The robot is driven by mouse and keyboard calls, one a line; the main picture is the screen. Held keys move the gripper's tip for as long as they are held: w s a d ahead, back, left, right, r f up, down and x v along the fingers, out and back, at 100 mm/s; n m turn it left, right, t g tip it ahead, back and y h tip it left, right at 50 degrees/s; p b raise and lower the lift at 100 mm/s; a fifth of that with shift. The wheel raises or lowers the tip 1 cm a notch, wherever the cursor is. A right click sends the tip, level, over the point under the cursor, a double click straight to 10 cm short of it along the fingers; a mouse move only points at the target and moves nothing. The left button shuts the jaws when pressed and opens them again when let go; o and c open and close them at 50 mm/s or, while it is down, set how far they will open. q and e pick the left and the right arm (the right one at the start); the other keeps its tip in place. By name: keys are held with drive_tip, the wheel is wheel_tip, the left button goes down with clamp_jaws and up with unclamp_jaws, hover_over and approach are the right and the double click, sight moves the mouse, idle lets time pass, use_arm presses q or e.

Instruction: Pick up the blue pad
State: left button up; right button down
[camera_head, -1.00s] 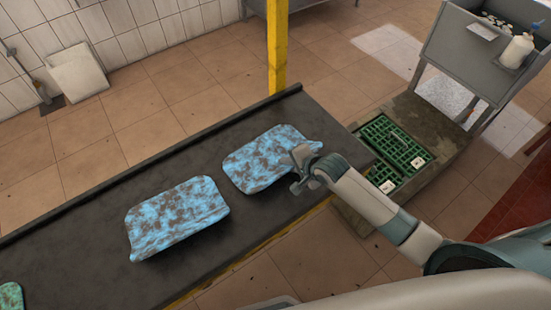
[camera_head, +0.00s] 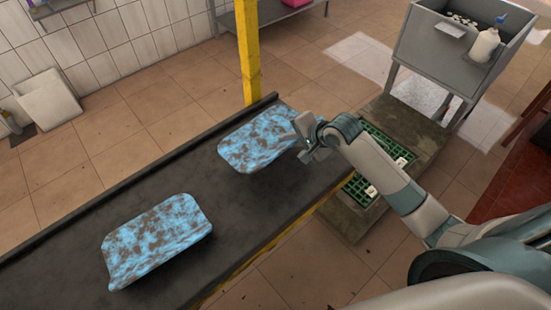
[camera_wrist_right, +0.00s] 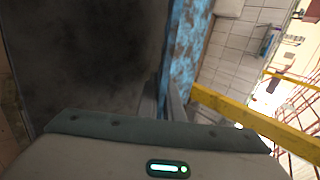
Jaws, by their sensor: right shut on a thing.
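Two mottled blue pads with brown stains are in the head view, over the dark belt. The near pad (camera_head: 157,238) lies on the belt at lower left. The far pad (camera_head: 257,143) sits near the belt's far end, and its right edge is at my right gripper (camera_head: 303,133). My right gripper is shut on that edge. In the right wrist view, the pad (camera_wrist_right: 188,45) shows as a narrow blue strip beside a grey finger. The pad's underside is hidden, so its clearance above the belt is hard to judge. My left gripper is out of view.
The dark belt (camera_head: 75,235) has a raised far edge, with a yellow post (camera_head: 249,55) just behind it. Green crates (camera_head: 385,140) stand on a low platform at right, partly behind my right arm. A grey metal bin (camera_head: 445,45) with a white bottle stands beyond.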

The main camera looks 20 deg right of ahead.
sight(277, 154)
drive_tip(key=shift+w+d+r+b, duration=0.2)
drive_tip(key=shift+w+d+r, duration=0.15)
drive_tip(key=shift+d+r, duration=0.35)
drive_tip(key=shift+w+d+r+b, duration=0.15)
drive_tip(key=shift+w+d+r, duration=0.2)
drive_tip(key=shift+d, duration=0.5)
